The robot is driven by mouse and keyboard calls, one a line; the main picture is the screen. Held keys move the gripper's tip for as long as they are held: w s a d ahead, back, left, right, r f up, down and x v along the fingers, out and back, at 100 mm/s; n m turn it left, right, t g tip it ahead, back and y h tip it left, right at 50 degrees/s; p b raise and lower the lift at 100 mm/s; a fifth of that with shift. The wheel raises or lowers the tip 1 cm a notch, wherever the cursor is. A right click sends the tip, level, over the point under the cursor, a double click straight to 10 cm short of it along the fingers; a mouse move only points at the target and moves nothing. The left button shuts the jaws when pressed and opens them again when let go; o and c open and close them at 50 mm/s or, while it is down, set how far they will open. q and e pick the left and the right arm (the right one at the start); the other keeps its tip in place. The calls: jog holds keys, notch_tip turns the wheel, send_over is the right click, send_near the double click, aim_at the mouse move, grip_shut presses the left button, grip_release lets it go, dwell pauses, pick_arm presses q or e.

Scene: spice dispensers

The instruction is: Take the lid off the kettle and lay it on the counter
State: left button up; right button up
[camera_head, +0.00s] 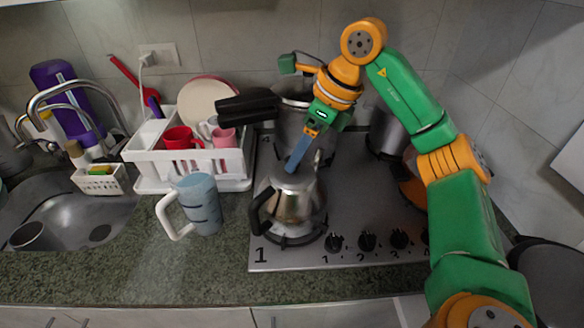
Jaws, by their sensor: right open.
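The kettle (288,207) is a shiny metal pot with a black handle on its left side. It stands on the front left burner of the stove. Its lid (294,182) appears to be on top, partly hidden by my gripper. My right gripper (291,168) has blue fingers that point down at the kettle's top from above. The fingertips overlap the lid area in the picture; I cannot tell whether they touch it. The gripper is open. My left gripper is not in view.
The green counter (150,272) is clear in front and left of the stove. A blue mug (199,203) stands left of the kettle. A white dish rack (233,168) with cups is behind it. A large pot (288,128) stands behind the kettle. The sink (85,222) is far left.

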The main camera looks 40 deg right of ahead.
jog(key=x, duration=0.2)
jog(key=shift+a+f, duration=0.15)
jog(key=shift+f, duration=0.25)
jog(key=shift+w+f, duration=0.25)
jog(key=shift+s, duration=0.1)
grip_shut()
